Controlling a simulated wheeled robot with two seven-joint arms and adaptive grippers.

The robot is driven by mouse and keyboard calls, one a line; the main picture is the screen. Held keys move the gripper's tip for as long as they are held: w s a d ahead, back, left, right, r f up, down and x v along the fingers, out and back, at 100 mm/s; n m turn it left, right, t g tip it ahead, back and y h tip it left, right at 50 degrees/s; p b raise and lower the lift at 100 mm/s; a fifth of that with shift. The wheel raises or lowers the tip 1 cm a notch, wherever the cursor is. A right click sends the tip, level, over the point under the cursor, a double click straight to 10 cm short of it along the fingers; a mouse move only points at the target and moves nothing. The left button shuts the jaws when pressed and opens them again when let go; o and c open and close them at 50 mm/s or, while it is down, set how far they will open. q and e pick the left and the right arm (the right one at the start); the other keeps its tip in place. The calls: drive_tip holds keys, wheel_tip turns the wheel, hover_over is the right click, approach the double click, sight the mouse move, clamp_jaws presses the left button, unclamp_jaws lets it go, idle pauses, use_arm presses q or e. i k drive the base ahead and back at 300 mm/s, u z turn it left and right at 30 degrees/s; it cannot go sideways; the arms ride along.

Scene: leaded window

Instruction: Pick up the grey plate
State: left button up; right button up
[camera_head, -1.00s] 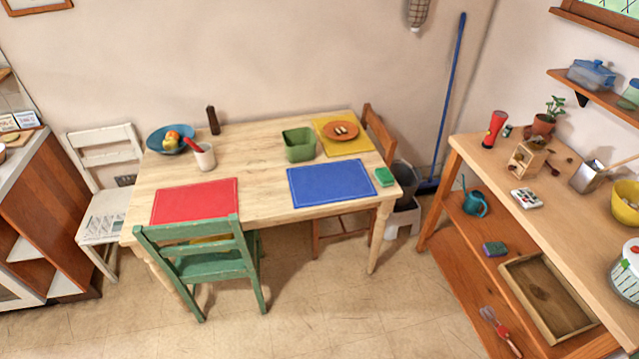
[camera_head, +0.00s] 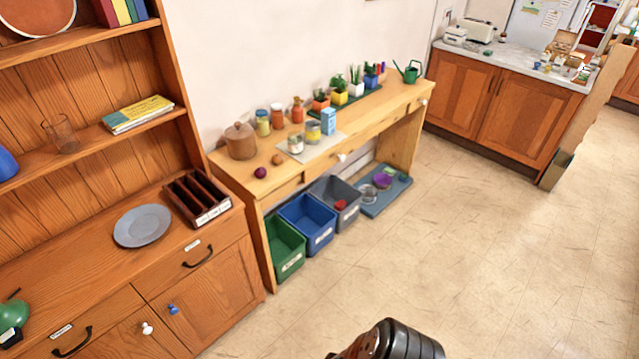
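The grey plate (camera_head: 142,226) lies flat on the wooden dresser's counter (camera_head: 66,262) at the left of the head view. It stands clear, just left of a dark brown divided tray (camera_head: 197,198). A dark rounded part, which looks like a piece of my own body, shows at the bottom centre, far from the plate. Neither gripper's fingers can be seen.
A narrow wooden table (camera_head: 352,122) with jars and potted plants stands right of the dresser. Green (camera_head: 287,248), blue (camera_head: 308,222) and grey (camera_head: 337,201) bins stand under it. A green object (camera_head: 13,315) is at the counter's left end. The floor (camera_head: 440,240) is open.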

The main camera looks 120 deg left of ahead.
sight(142, 225)
drive_tip(key=z, duration=4.6)
